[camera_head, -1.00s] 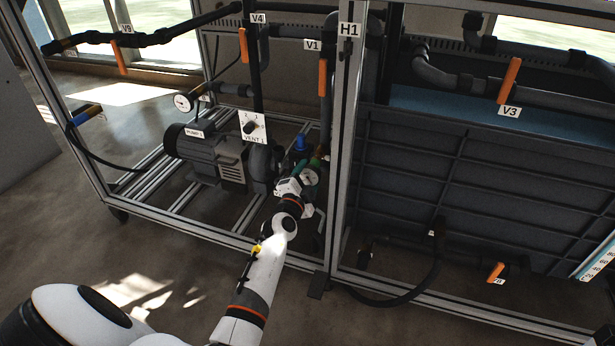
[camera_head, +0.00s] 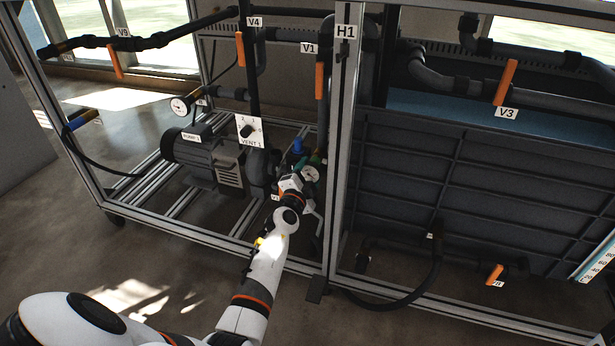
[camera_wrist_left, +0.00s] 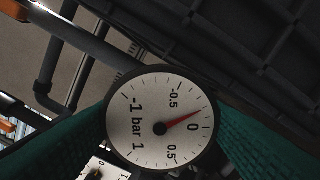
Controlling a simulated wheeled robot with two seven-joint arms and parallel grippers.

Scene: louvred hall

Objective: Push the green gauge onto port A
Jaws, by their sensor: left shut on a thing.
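The gauge (camera_wrist_left: 160,118) fills the middle of the left wrist view, with a white dial, a red needle near 0 and a dark rim. It sits between the two green finger pads of my left gripper, which is shut on it. In the head view the gauge's white dial (camera_head: 310,174) shows at the tip of my left gripper (camera_head: 300,176), inside the frame right of the pump. Green shows just behind the dial. Port A cannot be made out; the gripper and gauge may cover it. My right gripper is not in view.
A frame post marked H1 (camera_head: 343,110) rises close on the right. A dark ribbed tank (camera_head: 450,180) is beyond it. Another gauge (camera_head: 180,106) is at upper left.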

